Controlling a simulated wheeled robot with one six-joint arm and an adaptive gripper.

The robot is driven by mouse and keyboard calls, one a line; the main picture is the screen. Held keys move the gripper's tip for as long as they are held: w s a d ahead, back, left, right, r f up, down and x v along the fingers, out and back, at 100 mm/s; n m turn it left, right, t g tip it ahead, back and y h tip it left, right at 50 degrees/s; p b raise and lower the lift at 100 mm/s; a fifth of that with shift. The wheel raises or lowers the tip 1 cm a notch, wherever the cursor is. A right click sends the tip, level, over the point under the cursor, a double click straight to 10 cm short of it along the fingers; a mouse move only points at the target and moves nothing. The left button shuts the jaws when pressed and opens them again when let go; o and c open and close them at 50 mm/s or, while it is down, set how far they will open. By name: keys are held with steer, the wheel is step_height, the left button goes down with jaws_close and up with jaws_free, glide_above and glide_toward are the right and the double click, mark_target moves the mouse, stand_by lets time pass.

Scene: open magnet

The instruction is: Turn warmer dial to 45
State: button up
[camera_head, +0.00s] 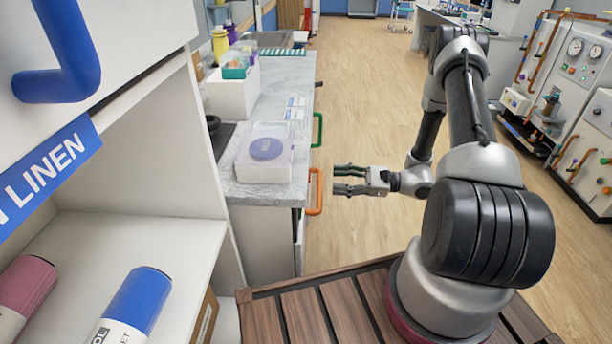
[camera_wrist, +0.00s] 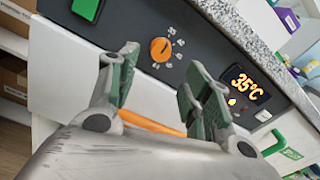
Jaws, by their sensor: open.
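The warmer dial (camera_wrist: 160,50) is a round orange knob on a dark control panel in the wrist view, with small pale marks around it. The lit display (camera_wrist: 245,86) to its right reads 35°C in orange. My gripper (camera_wrist: 158,85) has its two green-grey fingers spread apart and empty, with the dial visible beyond and between them. The dial appears apart from both fingers. In the head view my gripper (camera_head: 350,180) is beside the counter's right side, near an orange handle (camera_head: 315,191). The dial and display are hidden in the head view.
The speckled counter (camera_head: 285,110) holds a clear box with a purple disc (camera_head: 266,149) and a white bin (camera_head: 233,92). A green handle (camera_head: 317,130) sticks out of its side. A shelf with bottles (camera_head: 135,300) stands at the left. The wooden floor (camera_head: 365,90) beyond my arm is clear.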

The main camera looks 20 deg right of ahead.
steer(key=x, duration=0.7)
steer(key=shift+a+r, duration=0.3)
steer(key=shift+a, duration=0.1)
steer(key=shift+c, duration=0.3)
steer(key=c, duration=1)
